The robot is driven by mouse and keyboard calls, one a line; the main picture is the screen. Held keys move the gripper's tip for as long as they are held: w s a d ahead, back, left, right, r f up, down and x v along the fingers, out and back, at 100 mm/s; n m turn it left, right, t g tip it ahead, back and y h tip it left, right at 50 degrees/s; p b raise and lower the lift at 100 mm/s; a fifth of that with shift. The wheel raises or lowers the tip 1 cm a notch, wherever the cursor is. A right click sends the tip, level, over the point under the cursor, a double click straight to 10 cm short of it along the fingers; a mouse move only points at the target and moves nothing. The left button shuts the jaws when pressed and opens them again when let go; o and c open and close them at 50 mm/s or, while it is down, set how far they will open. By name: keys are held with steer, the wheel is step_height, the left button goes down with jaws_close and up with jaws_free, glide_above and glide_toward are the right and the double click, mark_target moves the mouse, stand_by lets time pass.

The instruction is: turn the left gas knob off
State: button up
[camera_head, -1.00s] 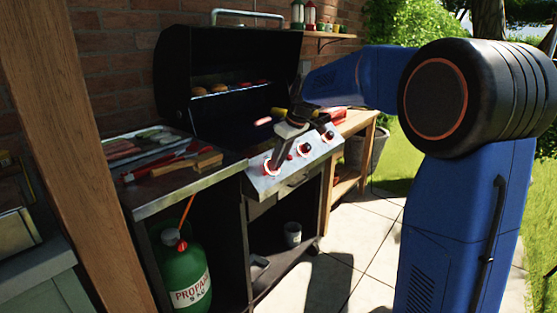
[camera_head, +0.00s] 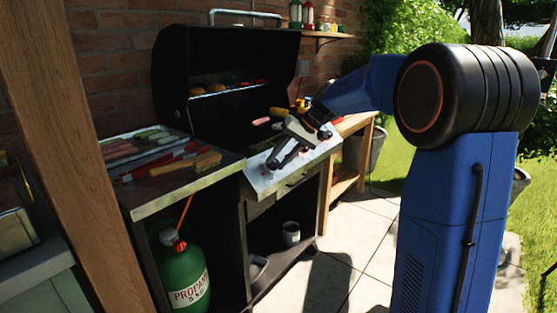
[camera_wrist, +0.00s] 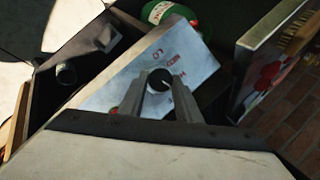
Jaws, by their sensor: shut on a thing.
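The grill's sloped silver control panel (camera_head: 262,184) carries the gas knobs. In the wrist view the left gas knob (camera_wrist: 160,80) is black with a pale pointer mark, and red lettering with LO is printed beside it. My gripper (camera_head: 278,163) reaches down to the panel's left part, with one finger on each side of this knob, shut on it. In the head view the fingers mostly hide the left knob.
The open black lid (camera_head: 225,60) stands behind the panel, with food on the grill. A side shelf (camera_head: 190,185) with tongs and a wooden-handled tool lies left. A green propane bottle (camera_head: 182,275) stands below it. The paved floor in front is clear.

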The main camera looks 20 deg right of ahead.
steer(key=shift+m+y, duration=0.4)
steer(key=shift+m, duration=0.5)
steer(key=o, duration=1.1)
steer(key=shift+c, duration=0.2)
steer(key=shift+d, duration=0.1)
steer(key=v, duration=1.7)
steer(key=shift+s+d, duration=0.15)
steer(key=shift+s, duration=0.1)
